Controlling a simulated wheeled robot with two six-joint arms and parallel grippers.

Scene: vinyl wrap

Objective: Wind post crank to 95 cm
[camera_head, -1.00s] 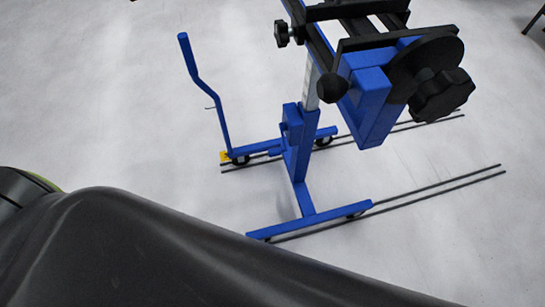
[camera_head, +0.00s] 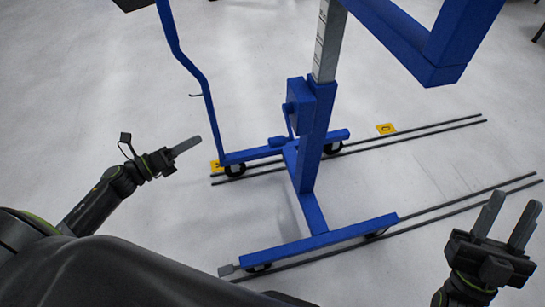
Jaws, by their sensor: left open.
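The blue post (camera_head: 314,140) stands upright on a blue wheeled base (camera_head: 312,213). A grey inner column with scale marks (camera_head: 327,45) rises from its top; the marks are too small to read. A blue box (camera_head: 299,104) sits on the post's left side, with a thin blue part below it. I cannot make out the crank handle clearly. My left gripper (camera_head: 187,146) is open and empty, seen nearly edge-on, left of the post and apart from it. My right gripper (camera_head: 508,220) is open and empty at the lower right, well apart from the post.
A bent blue handle bar (camera_head: 187,62) rises from the base's left end, between my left gripper and the post. Dark rails (camera_head: 455,206) run along the floor under the wheels. A blue frame (camera_head: 437,40) overhangs at upper right. A yellow marker (camera_head: 386,129) lies by the far rail.

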